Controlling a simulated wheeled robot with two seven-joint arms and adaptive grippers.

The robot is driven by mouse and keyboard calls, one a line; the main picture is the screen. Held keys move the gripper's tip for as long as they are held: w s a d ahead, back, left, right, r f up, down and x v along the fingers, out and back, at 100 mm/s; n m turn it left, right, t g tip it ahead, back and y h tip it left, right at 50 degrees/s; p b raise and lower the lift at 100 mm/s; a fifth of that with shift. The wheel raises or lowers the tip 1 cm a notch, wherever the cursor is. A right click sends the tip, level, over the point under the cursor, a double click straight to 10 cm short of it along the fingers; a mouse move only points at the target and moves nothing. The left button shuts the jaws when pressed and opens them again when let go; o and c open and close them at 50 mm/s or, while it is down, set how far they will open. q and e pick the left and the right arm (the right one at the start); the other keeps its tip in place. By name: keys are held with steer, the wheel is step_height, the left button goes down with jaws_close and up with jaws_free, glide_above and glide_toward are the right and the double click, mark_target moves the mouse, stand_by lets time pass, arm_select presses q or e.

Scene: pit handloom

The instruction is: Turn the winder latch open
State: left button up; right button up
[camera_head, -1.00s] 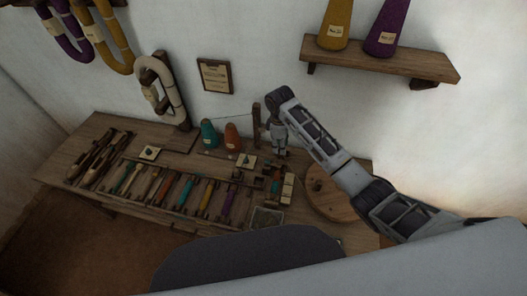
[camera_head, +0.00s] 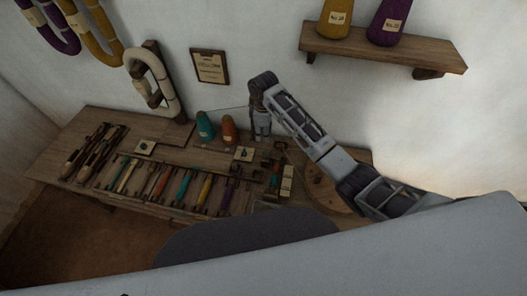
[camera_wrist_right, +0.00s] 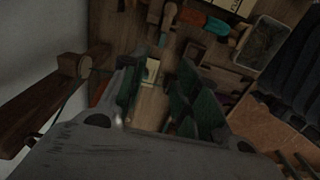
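My right gripper (camera_head: 262,136) points down over the back of the bench, to the right of the orange cone (camera_head: 229,129). In the right wrist view its two dark green fingers (camera_wrist_right: 153,98) stand apart with nothing held between them. A cream card (camera_wrist_right: 151,71) on the bench shows beyond the gap. A wooden post with a round end (camera_wrist_right: 77,66) is left of the fingers, apart from them as far as I can tell. It may belong to the winder; I cannot make out the latch. My left gripper is not in view.
The teal cone (camera_head: 204,126) stands beside the orange one. Several coloured shuttles lie along the bench front (camera_head: 165,186). A round wooden disc (camera_head: 323,190) is under my right arm. A grey tray (camera_wrist_right: 262,42) shows at upper right. A wall shelf (camera_head: 380,48) is above.

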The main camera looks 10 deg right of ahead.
mark_target(264, 153)
step_height(264, 153, down, 13)
steer(key=shift+f, duration=0.15)
stand_by(0.6)
steer(key=shift+c, duration=0.5)
jaws_close()
